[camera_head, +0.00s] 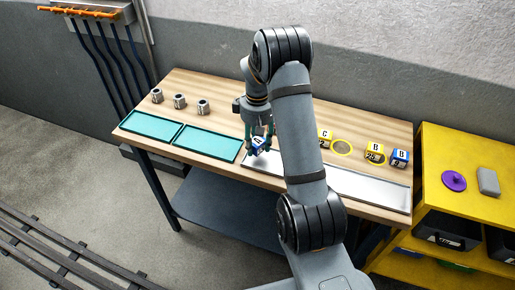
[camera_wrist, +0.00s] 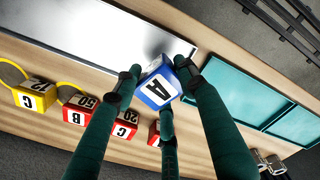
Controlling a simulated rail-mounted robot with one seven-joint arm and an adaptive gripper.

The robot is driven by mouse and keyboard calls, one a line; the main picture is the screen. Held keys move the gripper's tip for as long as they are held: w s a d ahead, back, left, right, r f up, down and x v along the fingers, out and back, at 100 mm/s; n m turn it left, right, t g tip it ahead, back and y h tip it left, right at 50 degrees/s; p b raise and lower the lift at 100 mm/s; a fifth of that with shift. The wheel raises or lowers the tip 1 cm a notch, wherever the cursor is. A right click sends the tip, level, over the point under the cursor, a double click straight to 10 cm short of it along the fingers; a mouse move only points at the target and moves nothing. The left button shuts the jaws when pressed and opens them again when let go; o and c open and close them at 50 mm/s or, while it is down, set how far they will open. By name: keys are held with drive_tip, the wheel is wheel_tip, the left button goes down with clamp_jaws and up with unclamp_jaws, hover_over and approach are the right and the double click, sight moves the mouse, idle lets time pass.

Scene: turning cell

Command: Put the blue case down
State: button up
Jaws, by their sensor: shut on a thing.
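My gripper (camera_head: 260,132) is shut on a blue case (camera_head: 259,144) with a white face marked A. The case also shows between my green fingers in the wrist view (camera_wrist: 158,88), slightly tilted in the picture. It is by the left end of the long silver tray (camera_head: 365,188), which shows at the top of the wrist view (camera_wrist: 135,35). I cannot tell whether the case touches anything beneath it. Another blue case (camera_head: 399,158), marked B, stands at the table's right end.
Teal trays (camera_head: 150,127) lie left of the silver one, with metal cylinders (camera_head: 179,101) behind. Yellow cases (camera_head: 374,151) and yellow rings (camera_head: 342,147) line the back right. Red cases (camera_wrist: 80,109) show in the wrist view. The visible silver tray surface looks bare. A yellow cabinet (camera_head: 455,205) stands right.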

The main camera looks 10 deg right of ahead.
sight(258, 151)
wheel_tip(258, 151, down, 3)
drive_tip(key=shift+f+p, duration=0.2)
drive_tip(key=shift+p, duration=0.3)
drive_tip(key=shift+f, duration=0.1)
drive_tip(key=shift+f, duration=0.1)
drive_tip(key=shift+f+b, duration=0.15)
drive_tip(key=shift+b, duration=0.2)
drive_tip(key=o, duration=1)
drive_tip(key=shift+c, duration=0.2)
wheel_tip(258, 151, up, 13)
drive_tip(key=shift+f, duration=0.2)
